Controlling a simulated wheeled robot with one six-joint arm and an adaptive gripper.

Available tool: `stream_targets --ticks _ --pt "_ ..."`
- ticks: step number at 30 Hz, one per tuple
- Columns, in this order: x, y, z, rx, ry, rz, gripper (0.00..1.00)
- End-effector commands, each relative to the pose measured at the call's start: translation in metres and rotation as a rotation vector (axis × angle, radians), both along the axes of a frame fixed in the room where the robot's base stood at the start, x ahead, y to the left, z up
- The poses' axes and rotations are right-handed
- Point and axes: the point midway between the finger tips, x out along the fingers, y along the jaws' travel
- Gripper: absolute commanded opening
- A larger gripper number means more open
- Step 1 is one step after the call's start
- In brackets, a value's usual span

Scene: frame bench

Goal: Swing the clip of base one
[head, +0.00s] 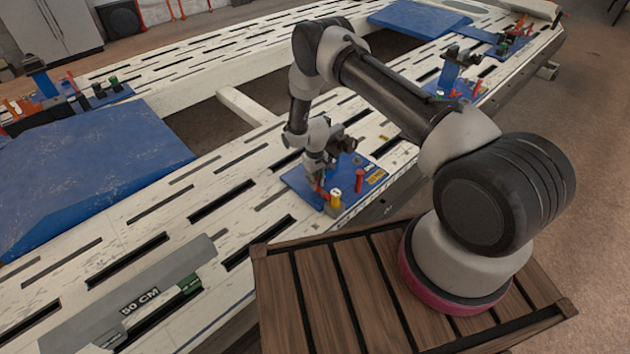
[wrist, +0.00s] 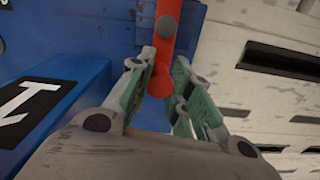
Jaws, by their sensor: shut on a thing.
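Base one is a blue plate (head: 375,176) on the slotted white bench in the head view. In the wrist view its blue block (wrist: 45,100) carries a black label with a white "1". The clip (wrist: 162,50) is an orange-red lever with a rounded end, lying between the two green-padded fingers. My gripper (wrist: 164,68) is shut on the clip near that end. In the head view my gripper (head: 319,177) is low over the left part of the plate, and the red clip is mostly hidden by it.
A red peg (head: 359,181) and a yellow piece (head: 335,199) stand on the plate close to my gripper. Another blue fixture (head: 452,82) stands farther back on the bench. A blue sheet (head: 85,180) lies at left. A grey bar marked "50 CM" (head: 140,297) lies in front.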

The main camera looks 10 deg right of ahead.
Motion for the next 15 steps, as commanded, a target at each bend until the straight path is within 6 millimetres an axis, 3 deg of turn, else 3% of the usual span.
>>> stream_targets --ticks 8,15 --pt "-0.003 0.005 0.000 0.000 0.000 0.108 0.00" --pt "-0.010 0.011 0.000 -0.001 0.002 0.307 0.00"
